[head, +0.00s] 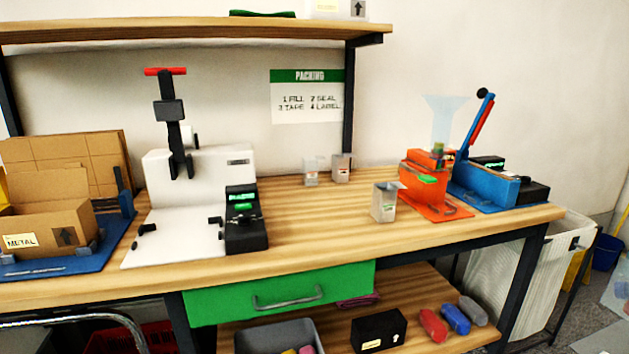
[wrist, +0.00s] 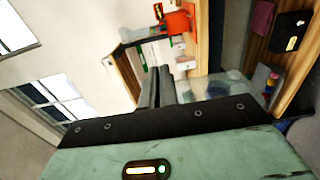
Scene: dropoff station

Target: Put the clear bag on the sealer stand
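A small see-through, pouch-like thing (head: 312,172) stands at the back of the bench; I cannot tell for certain that it is the clear bag. A pale funnel-shaped see-through thing (head: 446,117) shows above the orange device. No label marks the sealer stand. A white machine (head: 200,168) with a red-handled press and black control box stands left of centre, and a blue lever device (head: 487,188) stands at the right end. My gripper (wrist: 157,90) shows only in the wrist view, its dark fingers close together with nothing clearly between them.
Two grey containers (head: 385,202) (head: 341,168) stand on the bench. The orange device (head: 424,195) is right of them. An open carton (head: 48,228) sits far left on a blue base. A pale bin (head: 518,265) stands below the right end. The bench front centre is clear.

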